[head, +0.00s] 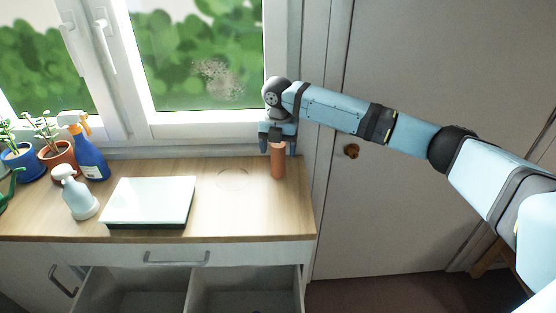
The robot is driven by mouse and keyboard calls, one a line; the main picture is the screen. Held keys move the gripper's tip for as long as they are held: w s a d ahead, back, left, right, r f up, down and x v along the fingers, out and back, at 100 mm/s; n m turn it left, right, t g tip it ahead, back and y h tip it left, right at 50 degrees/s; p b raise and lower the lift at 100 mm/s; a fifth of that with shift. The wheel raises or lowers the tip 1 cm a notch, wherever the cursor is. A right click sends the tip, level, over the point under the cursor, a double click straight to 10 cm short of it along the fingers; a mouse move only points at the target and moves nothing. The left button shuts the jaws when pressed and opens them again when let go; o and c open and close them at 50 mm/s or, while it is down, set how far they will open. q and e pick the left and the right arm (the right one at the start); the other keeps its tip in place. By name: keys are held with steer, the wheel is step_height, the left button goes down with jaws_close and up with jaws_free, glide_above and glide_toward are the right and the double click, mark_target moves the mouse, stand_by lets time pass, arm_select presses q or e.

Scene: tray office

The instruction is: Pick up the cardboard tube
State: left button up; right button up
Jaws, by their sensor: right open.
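The cardboard tube (278,163) is a reddish-brown cylinder standing upright on the wooden counter, near its right end. My right gripper (278,148) points down over the tube from above. Its fingers are open, on either side of the tube's upper part, and the tube's top is partly hidden by the gripper. I cannot tell whether the fingers touch the tube. My left gripper is not in view.
A white tray-like slab (150,198) lies on the counter (235,215). A white spray bottle (78,195), a blue spray bottle (90,155) and potted plants (62,155) stand at left. An open drawer (190,290) is below. A window and a door (430,60) are behind.

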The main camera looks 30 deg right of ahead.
step_height(320, 180, down, 3)
steer(key=shift+r, duration=0.15)
steer(key=shift+c, duration=0.7)
steer(key=c, duration=0.8)
steer(key=shift+c, duration=0.3)
steer(key=shift+r, duration=0.1)
